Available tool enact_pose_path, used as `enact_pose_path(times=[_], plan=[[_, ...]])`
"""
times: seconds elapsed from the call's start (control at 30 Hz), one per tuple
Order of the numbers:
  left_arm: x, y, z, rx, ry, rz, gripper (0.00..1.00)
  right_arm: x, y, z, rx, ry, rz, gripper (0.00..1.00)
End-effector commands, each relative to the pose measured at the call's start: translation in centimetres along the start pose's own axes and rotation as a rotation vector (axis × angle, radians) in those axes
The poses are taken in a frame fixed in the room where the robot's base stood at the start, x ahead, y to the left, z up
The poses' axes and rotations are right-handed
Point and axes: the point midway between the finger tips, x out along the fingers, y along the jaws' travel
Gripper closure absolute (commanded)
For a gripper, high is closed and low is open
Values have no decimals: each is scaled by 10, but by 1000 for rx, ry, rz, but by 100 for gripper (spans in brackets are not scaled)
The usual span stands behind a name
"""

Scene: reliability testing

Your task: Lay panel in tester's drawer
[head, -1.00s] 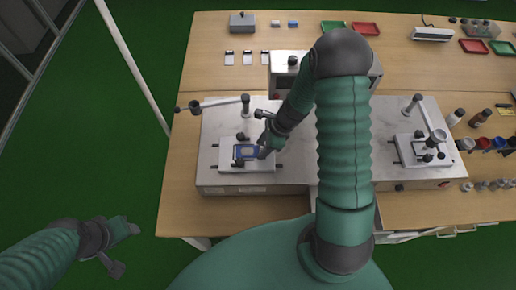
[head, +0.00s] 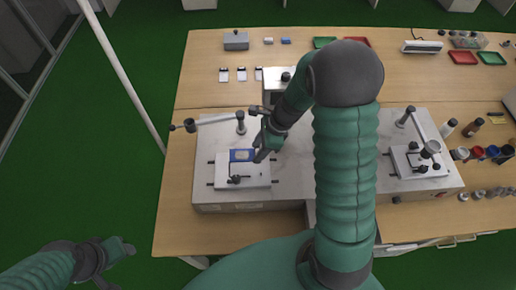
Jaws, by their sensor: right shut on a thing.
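The panel (head: 243,155), a small blue-framed rectangle with a pale middle, is at the back edge of the left white plate (head: 256,175) on the grey tester (head: 211,203). My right gripper (head: 259,154) reaches in from the right and is shut on its right side. I cannot tell whether the panel touches the plate. A black knob stands at the plate's front. No part is clearly recognisable as the tester's drawer. My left gripper (head: 117,264) is open and empty at the lower left, off the bench.
A lever arm (head: 213,121) with a black knob extends left behind the plate. A second fixture (head: 414,163) stands on the right. Several white cards (head: 241,74) lie at the back. Bottles and jars (head: 474,126) crowd the right. My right arm hides the middle.

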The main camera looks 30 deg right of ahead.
Motion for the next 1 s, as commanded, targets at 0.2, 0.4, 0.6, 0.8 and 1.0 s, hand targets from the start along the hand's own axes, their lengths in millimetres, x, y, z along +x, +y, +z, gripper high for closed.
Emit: enact_pose_path(times=[0.2,0.4,0.6,0.8,1.0], plan=[[15,0,4,0,0,0,50,18,0,-7,0,0,1,94],[25,0,6,0,0,0,50,32,0,-13,1,-1,0,94],[36,0,8,0,0,0,50,45,0,-19,1,0,0,94],[46,0,11,0,0,0,50,58,0,-24,0,0,0,94],[45,0,11,0,0,0,50,58,0,-24,0,0,0,94]])
